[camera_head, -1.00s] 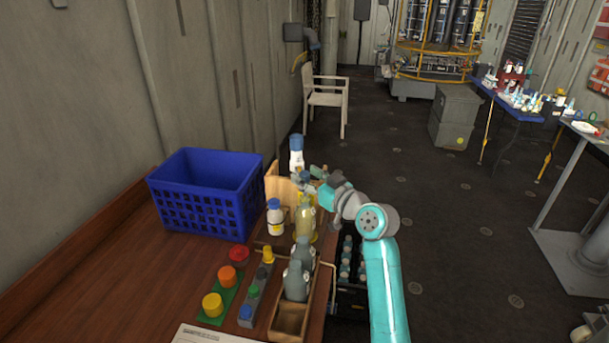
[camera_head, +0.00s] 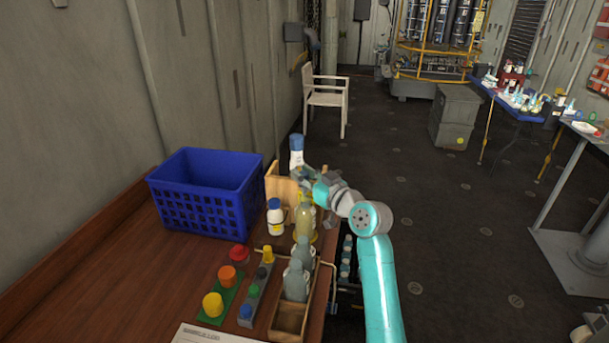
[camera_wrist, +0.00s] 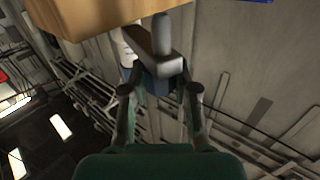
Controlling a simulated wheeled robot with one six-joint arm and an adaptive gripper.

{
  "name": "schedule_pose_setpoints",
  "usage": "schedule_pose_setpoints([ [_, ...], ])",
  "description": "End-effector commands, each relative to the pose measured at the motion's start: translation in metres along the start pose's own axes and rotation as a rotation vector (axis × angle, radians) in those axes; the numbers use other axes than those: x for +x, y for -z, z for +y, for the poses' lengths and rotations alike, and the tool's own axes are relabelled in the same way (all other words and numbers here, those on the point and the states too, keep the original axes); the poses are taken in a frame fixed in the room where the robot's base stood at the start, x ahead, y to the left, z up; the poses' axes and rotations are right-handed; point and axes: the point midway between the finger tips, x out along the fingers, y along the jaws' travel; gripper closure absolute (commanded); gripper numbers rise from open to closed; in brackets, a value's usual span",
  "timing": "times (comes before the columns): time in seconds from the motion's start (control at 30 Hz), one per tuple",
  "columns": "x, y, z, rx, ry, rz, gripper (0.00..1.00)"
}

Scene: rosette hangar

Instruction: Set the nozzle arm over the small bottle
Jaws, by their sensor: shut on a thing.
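My gripper (camera_wrist: 160,72) is shut on a grey bar with a rounded upright peg, which looks like the nozzle arm (camera_wrist: 150,48), in the wrist view. In the head view my gripper (camera_head: 308,180) is at the far end of the bench, beside a tall white bottle with a blue cap (camera_head: 296,157). A smaller white bottle with a blue cap (camera_head: 275,220) stands nearer, left of a yellowish bottle (camera_head: 305,222). I cannot tell which is the small bottle. The nozzle arm's far end is hidden in the head view.
A blue crate (camera_head: 190,207) stands at the back left of the brown bench. A wooden board (camera_head: 277,182) is close to my gripper. A wooden tray (camera_head: 290,319) with grey bottles and several coloured caps are nearer. Open floor lies right.

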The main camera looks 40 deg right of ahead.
Motion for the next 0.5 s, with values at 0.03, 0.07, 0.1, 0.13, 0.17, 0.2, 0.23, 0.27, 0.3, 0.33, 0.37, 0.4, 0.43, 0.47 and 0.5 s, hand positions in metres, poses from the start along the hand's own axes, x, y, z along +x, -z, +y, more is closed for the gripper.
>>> schedule_pose_setpoints([
  [0.03, 0.0014, -0.0006, -0.0018, 0.0, -0.014, -0.001, 1.0],
  [0.07, 0.0023, -0.0008, -0.0031, 0.001, -0.024, -0.002, 1.0],
  [0.1, 0.0033, -0.0011, -0.0047, 0.0, -0.038, -0.003, 1.0],
  [0.13, 0.0038, -0.0013, -0.0053, 0.0, -0.05, -0.003, 1.0],
  [0.17, 0.0042, -0.0011, -0.006, 0.001, -0.06, -0.002, 1.0],
  [0.2, 0.0047, -0.0008, -0.0071, 0.001, -0.073, -0.001, 1.0],
  [0.23, 0.005, -0.0008, -0.0078, 0.0, -0.082, 0.0, 1.0],
  [0.27, 0.0052, -0.0007, -0.0085, 0.0, -0.089, 0.0, 1.0],
  [0.3, 0.0052, -0.0006, -0.0088, 0.0, -0.098, 0.001, 1.0],
  [0.33, 0.0052, -0.0004, -0.0089, 0.0, -0.102, 0.002, 1.0],
  [0.37, 0.0052, -0.0003, -0.0089, 0.0, -0.107, 0.003, 1.0],
  [0.4, 0.0052, -0.0002, -0.0088, -0.001, -0.111, 0.003, 1.0],
  [0.43, 0.0052, -0.0001, -0.0088, -0.001, -0.112, 0.004, 1.0],
  [0.47, 0.0052, -0.0001, -0.0088, -0.001, -0.113, 0.004, 1.0],
  [0.5, 0.0051, -0.0001, -0.0087, 0.0, -0.113, 0.004, 1.0],
])
